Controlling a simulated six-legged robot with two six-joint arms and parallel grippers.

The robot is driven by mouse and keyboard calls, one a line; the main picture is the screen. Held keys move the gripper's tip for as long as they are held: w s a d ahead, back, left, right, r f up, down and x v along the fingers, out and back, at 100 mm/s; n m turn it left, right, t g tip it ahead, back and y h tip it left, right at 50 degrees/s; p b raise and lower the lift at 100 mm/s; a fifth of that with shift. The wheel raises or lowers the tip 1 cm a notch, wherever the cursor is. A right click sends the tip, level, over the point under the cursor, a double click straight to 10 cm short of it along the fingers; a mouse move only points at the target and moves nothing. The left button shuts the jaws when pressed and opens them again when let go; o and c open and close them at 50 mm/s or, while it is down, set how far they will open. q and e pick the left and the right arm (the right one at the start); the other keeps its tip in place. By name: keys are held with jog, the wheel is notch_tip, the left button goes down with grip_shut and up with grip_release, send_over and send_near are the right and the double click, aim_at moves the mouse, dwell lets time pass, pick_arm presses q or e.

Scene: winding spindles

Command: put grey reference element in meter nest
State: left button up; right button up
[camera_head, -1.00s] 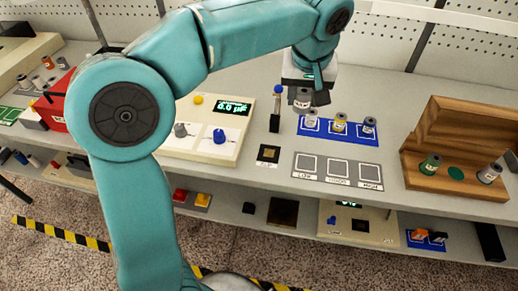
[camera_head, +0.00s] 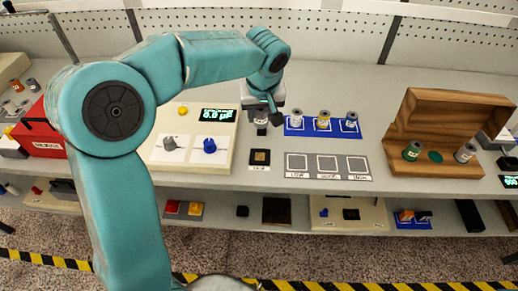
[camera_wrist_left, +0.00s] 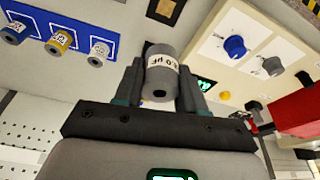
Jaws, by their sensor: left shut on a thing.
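My left gripper (camera_head: 262,118) is shut on a grey cylindrical element; in the left wrist view, the element (camera_wrist_left: 161,72) sits between the two dark fingers (camera_wrist_left: 160,88), with a white label facing the camera. In the head view the gripper is above the bench, behind a small dark square nest (camera_head: 260,157) with a gold-brown centre. The nest also shows at the top of the left wrist view (camera_wrist_left: 165,10). The cream meter (camera_head: 190,145), with a lit display (camera_head: 217,115), stands to its left. My right gripper is not in view.
A blue mat (camera_head: 300,132) to the right holds three cylinders, grey, yellow-banded and blue-banded. A wooden stand (camera_head: 440,168) is further right. A red box (camera_head: 40,135) is at left.

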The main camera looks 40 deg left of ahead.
pick_arm(q)
notch_tip(320, 180, down, 14)
jog(key=shift+a+r, duration=0.1)
dwell(0.4)
jog(key=o, duration=1.1)
